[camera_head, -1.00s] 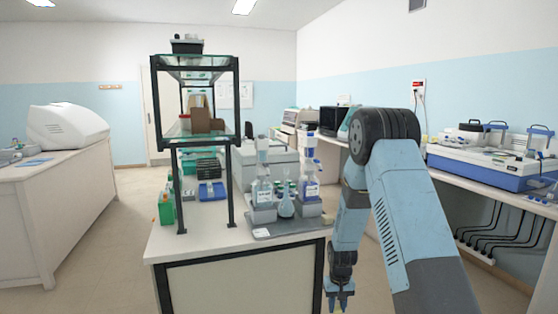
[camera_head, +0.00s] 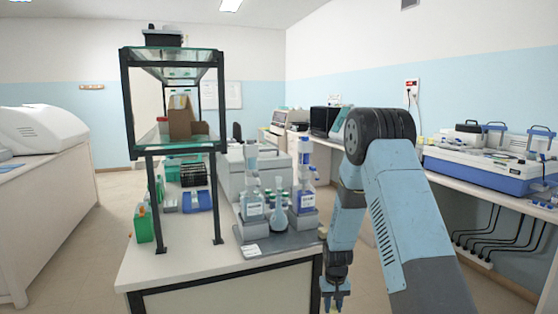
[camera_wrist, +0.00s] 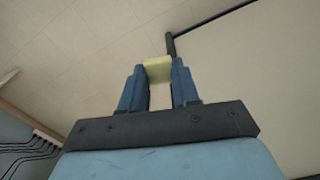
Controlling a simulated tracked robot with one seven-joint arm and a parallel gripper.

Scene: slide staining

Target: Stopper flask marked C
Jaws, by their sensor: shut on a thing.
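My gripper (camera_head: 336,296) hangs low at the right front corner of the bench, beside the bench's front edge. In the wrist view my gripper (camera_wrist: 158,75) is shut on a small pale yellow piece (camera_wrist: 158,68), which sits between the fingertips; I cannot tell for certain that it is a stopper. A clear round-bellied flask (camera_head: 279,216) stands on the grey tray on the bench, between two bottle dispensers. No letter on it can be read. Several small bottles stand behind it, partly hidden. My gripper is apart from the flask, lower and to the right.
The grey tray (camera_head: 291,241) lies near the bench's (camera_head: 175,262) right front. Dispenser bottles (camera_head: 251,205) and (camera_head: 305,199) flank the flask. A black-framed glass shelf (camera_head: 214,150) rises at left. Open floor lies left; a wall counter (camera_head: 490,182) runs along the right.

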